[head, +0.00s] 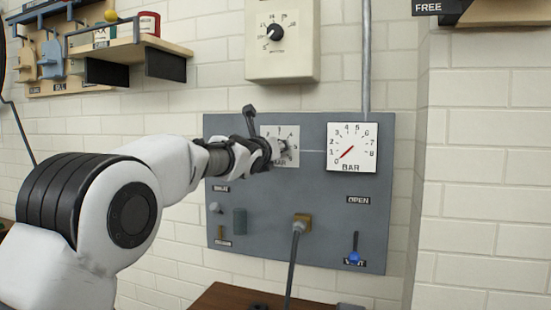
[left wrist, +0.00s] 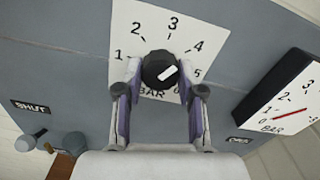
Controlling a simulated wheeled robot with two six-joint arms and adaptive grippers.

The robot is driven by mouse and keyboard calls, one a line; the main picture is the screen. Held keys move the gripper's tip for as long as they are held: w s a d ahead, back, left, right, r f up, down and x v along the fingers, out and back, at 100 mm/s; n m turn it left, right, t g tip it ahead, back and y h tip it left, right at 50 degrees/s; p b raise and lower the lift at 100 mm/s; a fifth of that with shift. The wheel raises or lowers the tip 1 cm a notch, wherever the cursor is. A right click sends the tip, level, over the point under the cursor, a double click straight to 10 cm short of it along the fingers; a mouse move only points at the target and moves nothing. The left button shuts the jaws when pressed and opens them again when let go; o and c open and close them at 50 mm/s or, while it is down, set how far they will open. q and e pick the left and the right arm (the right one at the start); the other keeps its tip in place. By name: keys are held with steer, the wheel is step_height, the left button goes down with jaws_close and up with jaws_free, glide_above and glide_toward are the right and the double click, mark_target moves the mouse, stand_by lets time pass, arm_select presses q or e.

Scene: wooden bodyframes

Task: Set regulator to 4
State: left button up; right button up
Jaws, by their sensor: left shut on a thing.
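The black regulator knob (left wrist: 160,70) sits on a white dial plate marked from 1 upward, with "BAR" below, in the left wrist view. Its white mark slants up to the right, towards the 4 and 5 side; I cannot tell the exact number. My left gripper (left wrist: 160,80) is shut on the knob, with one finger on each side. In the head view my left gripper (head: 277,150) reaches the dial plate (head: 290,133) from the left and hides most of the knob. The pressure gauge (head: 352,148) has its red needle near 0. My right gripper is not in view.
The grey panel (head: 320,215) also bears a blue valve handle (head: 354,252), a socket with a grey cable (head: 299,225) and a dark lever (head: 250,120). A cream box with a dial (head: 282,45) hangs above. A shelf (head: 130,47) is at upper left.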

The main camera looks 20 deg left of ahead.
arm_select(q)
steer(key=shift+m+b, duration=0.35)
steer(key=shift+m, duration=0.85)
steer(key=o, duration=1.1)
steer(key=shift+w, duration=0.1)
steer(key=shift+o, duration=0.2)
steer(key=s, duration=0.7)
steer(key=shift+s+a, duration=0.15)
steer(key=shift+s, duration=0.1)
